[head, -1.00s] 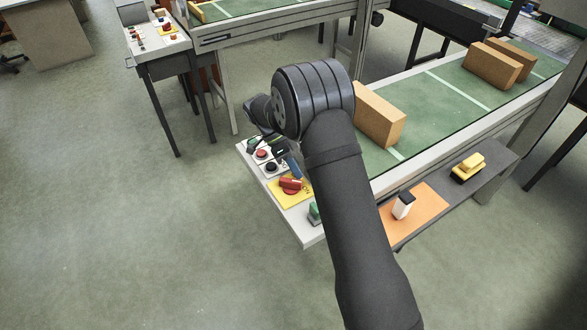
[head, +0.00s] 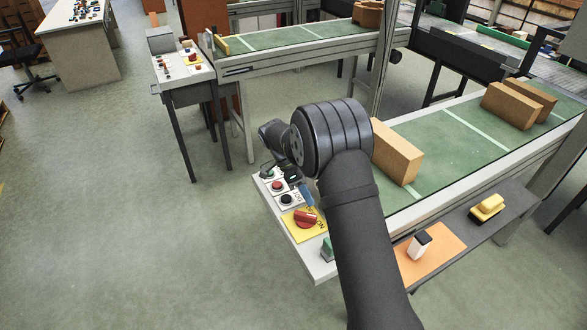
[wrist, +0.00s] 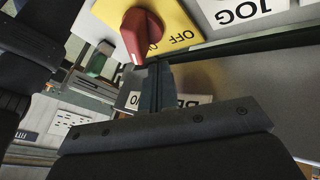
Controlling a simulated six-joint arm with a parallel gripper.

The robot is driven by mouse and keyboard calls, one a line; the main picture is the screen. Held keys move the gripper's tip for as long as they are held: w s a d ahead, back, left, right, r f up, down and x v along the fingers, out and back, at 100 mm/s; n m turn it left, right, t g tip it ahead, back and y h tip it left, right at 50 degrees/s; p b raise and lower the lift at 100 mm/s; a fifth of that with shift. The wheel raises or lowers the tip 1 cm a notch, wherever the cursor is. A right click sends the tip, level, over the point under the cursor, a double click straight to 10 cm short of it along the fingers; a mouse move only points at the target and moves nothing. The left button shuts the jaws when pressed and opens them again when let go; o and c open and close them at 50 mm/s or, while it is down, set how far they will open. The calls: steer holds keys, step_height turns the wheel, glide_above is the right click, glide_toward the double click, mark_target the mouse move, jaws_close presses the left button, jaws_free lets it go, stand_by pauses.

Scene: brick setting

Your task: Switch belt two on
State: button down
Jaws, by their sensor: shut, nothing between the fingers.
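A pale control panel (head: 297,250) stands beside the near green belt (head: 445,155). It carries a red rotary switch (head: 306,218) on a yellow plate (head: 293,229). It also has a red button (head: 278,186), a black button (head: 287,199) and a green part (head: 327,247). In the wrist view the red switch (wrist: 142,32) is close, by the word OFF. A JOG label (wrist: 240,10) and a partly covered label starting "BE" (wrist: 192,99) show too. My gripper (wrist: 155,88) is shut and empty, its tips just below the red switch; contact cannot be told. My arm hides it in the head view.
Cardboard boxes (head: 397,152) stand on the near belt. A grey shelf below it holds an orange mat (head: 440,250) with a white and black object (head: 419,245), and a yellow item (head: 487,207). Another panel (head: 183,68) stands at the back left.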

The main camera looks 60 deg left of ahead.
steer(key=v, duration=1.4)
steer(key=shift+a+r, duration=0.25)
steer(key=shift+r, duration=0.05)
steer(key=x, duration=1.2)
steer(key=shift+d+f, duration=0.2)
steer(key=shift+f, duration=0.05)
steer(key=shift+s+f+n+t, duration=0.3)
steer(key=shift+n, duration=0.2)
steer(key=n+y, duration=0.1)
steer(key=s+f+n+t, duration=0.1)
steer(key=n, duration=0.1)
steer(key=s+n+t+y, duration=0.1)
steer(key=n, duration=0.1)
steer(key=shift+s+a+f+y, duration=0.15)
steer(key=shift+a+f+y, duration=0.15)
steer(key=shift+f, duration=0.05)
steer(key=s+n+y, duration=0.1)
steer(key=n, duration=0.1)
steer(key=s+f+n+t+y, duration=0.1)
steer(key=n, duration=0.1)
steer(key=s+n+t+y, duration=0.1)
steer(key=s+n, duration=0.1)
steer(key=shift+a+f+n, duration=0.2)
steer(key=shift+a+n, duration=0.1)
steer(key=shift+a, duration=0.1)
steer(key=shift+v, duration=0.9)
steer(key=shift+w, duration=0.15)
